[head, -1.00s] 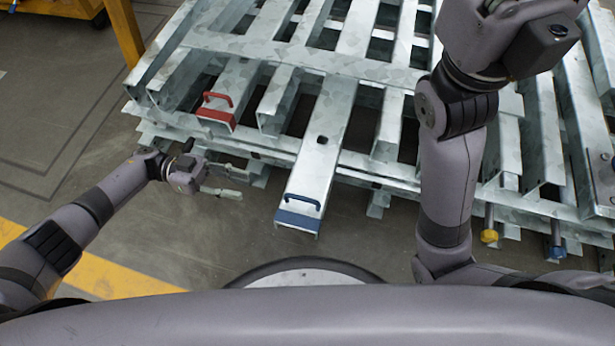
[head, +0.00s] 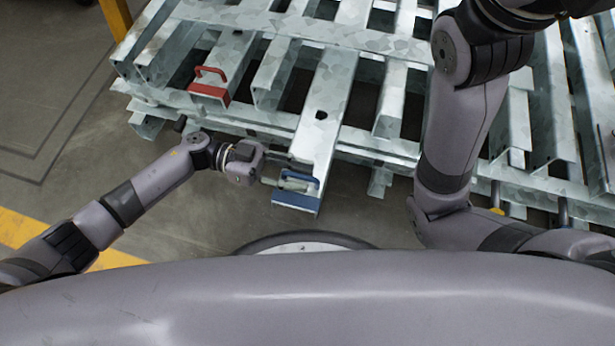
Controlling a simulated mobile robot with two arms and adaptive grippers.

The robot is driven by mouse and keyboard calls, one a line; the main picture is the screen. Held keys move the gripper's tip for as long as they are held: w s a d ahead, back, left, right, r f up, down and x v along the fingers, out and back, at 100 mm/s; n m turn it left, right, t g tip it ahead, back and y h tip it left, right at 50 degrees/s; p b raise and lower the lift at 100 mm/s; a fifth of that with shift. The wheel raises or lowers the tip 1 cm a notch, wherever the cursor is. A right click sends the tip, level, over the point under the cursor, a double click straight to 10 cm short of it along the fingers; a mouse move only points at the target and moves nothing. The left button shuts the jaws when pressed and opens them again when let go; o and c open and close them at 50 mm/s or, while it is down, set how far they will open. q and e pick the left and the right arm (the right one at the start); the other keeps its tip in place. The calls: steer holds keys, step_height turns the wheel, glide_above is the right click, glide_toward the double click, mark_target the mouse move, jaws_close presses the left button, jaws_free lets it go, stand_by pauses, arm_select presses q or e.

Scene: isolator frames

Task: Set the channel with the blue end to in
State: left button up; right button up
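The channel with the blue end (head: 318,140) is a galvanized steel channel that sticks out of the front of the frame stack toward me. Its blue end (head: 295,201) carries a blue handle (head: 316,184). My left gripper (head: 294,180) is at this handle, coming from the left, with its fingers over the end of the channel and partly hiding the handle. Whether the fingers are closed on the handle I cannot tell. My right arm rises at the right and leaves the top of the view, so its gripper is out of sight.
A channel with a red end (head: 209,94) and red handle lies to the left, sticking out less. The stacked galvanized frames (head: 390,42) fill the back and right. A yellow post (head: 116,17) stands at the back left. The floor at the left is clear.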

arm_select(q)
steer(key=shift+x, duration=1.1)
steer(key=shift+c, duration=0.6)
jaws_close()
steer(key=shift+w, duration=0.15)
